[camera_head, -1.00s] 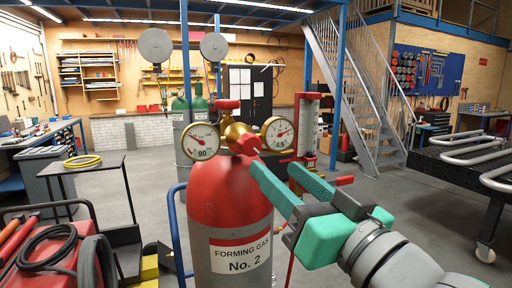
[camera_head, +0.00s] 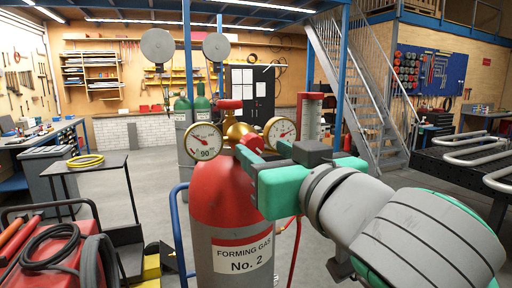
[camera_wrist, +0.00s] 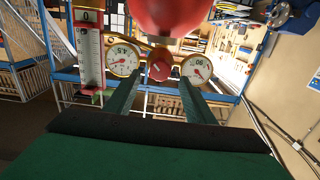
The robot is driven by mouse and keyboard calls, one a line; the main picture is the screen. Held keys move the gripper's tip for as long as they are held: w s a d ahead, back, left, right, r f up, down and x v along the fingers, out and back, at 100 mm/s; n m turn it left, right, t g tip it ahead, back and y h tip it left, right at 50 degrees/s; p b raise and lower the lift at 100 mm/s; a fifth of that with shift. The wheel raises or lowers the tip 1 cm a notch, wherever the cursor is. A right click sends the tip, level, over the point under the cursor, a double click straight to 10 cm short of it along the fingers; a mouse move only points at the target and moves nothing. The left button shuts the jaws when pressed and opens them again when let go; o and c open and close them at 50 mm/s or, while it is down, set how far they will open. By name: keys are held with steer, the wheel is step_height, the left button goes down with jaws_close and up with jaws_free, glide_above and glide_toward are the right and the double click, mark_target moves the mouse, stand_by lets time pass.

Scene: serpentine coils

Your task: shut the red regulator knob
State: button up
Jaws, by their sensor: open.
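The red regulator knob (camera_head: 251,143) sits at the front of the brass regulator (camera_head: 238,130), between two round gauges, partly hidden by my gripper in the head view. In the wrist view the knob (camera_wrist: 159,68) faces the camera, between the tips of my gripper. My gripper (camera_wrist: 159,80) is open, with one green finger to each side of the knob. I cannot tell whether either finger touches it. In the head view my gripper (camera_head: 261,158) reaches in from the right, just in front of the regulator.
The regulator tops a grey cylinder (camera_head: 222,255) with a red shoulder, labelled Forming Gas No. 2. A red valve handle (camera_head: 230,104) is above. A red-framed flowmeter (camera_wrist: 89,52) stands beside the gauges. The left gauge (camera_head: 204,141) is close to the knob.

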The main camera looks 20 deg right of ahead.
mark_target(255, 145)
steer(key=shift+w, duration=1.85)
steer(key=shift+c, duration=0.6)
steer(key=c, duration=1)
steer(key=shift+o, duration=0.2)
